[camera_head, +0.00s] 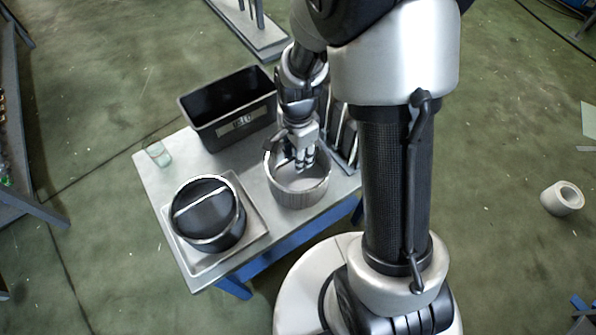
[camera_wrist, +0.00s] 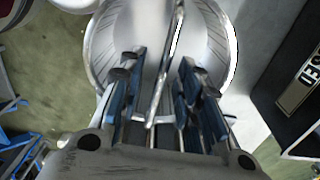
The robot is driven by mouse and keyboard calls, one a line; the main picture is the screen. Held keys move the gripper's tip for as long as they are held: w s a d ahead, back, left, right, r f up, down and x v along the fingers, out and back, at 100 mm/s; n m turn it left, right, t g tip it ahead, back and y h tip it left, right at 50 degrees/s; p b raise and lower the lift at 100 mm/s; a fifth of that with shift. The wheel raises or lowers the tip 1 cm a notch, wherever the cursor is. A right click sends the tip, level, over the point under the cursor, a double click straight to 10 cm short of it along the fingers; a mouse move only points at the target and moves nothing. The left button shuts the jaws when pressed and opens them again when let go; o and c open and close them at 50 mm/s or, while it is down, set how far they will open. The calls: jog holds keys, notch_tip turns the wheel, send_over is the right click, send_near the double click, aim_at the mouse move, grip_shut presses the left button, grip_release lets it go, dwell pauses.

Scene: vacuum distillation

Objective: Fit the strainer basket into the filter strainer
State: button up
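The strainer basket (camera_head: 299,199), a round, ribbed metal vessel, stands on the table near its front right. In the wrist view the basket (camera_wrist: 104,50) lies under the fingers, with its thin handle (camera_wrist: 165,75) running across it. My gripper (camera_head: 305,160) points down into the basket's open top. In the wrist view my gripper (camera_wrist: 163,80) is open, its fingers on either side of the handle with gaps visible. What seems to be the filter strainer (camera_head: 208,226), a dark round vessel with a light bar across its top, stands to the left.
The dark vessel stands in a shallow metal tray (camera_head: 252,242). A black bin (camera_head: 230,125) with a label stands behind, and it also shows in the wrist view (camera_wrist: 275,75). A small glass beaker (camera_head: 158,154) stands at the table's left edge. Dark upright items (camera_head: 345,140) stand right of the basket.

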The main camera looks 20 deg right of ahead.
jog(key=shift+f, duration=0.15)
jog(key=shift+c, duration=0.2)
grip_shut()
dwell(1.0)
